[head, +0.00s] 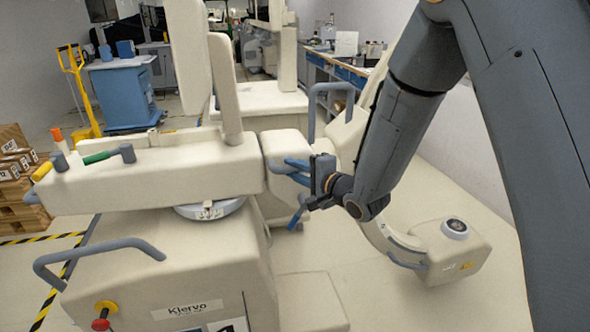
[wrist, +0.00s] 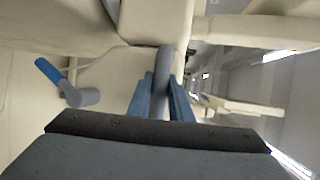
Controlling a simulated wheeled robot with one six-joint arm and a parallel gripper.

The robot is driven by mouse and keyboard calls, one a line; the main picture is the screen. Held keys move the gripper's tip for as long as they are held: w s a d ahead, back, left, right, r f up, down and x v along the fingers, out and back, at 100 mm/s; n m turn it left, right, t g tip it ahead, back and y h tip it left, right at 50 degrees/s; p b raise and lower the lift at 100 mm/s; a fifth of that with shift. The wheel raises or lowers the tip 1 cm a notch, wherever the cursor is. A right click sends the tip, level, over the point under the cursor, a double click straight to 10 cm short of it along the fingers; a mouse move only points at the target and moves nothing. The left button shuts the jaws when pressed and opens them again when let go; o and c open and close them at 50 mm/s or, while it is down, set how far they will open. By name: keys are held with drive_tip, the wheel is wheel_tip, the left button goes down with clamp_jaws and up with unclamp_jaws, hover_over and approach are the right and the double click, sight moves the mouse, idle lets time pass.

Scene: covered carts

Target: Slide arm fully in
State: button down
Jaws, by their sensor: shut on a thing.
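The cream C-arm machine has a long horizontal housing (head: 150,172) on a wheeled base. A cream block (head: 283,143), apparently the end of the sliding arm, sits close against the housing's right end. The curved C (head: 385,235) hangs beyond it. My gripper (head: 300,172) is at the block's near side. In the wrist view its blue fingers (wrist: 163,103) are shut around a grey bar handle (wrist: 163,68). A blue lever with a grey hub (wrist: 62,82) shows left of the fingers in the wrist view.
Green (head: 97,157), yellow and orange levers stand on the housing. A grey rail (head: 95,250) and red button (head: 101,324) are on the base. Another grey handle (head: 331,92) rises behind my gripper.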

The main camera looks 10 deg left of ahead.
drive_tip(key=c, duration=1.6)
unclamp_jaws()
drive_tip(key=shift+w+d, duration=0.15)
drive_tip(key=shift+d, duration=0.2)
drive_tip(key=shift+b+v, duration=0.9)
drive_tip(key=shift+v, duration=3.05)
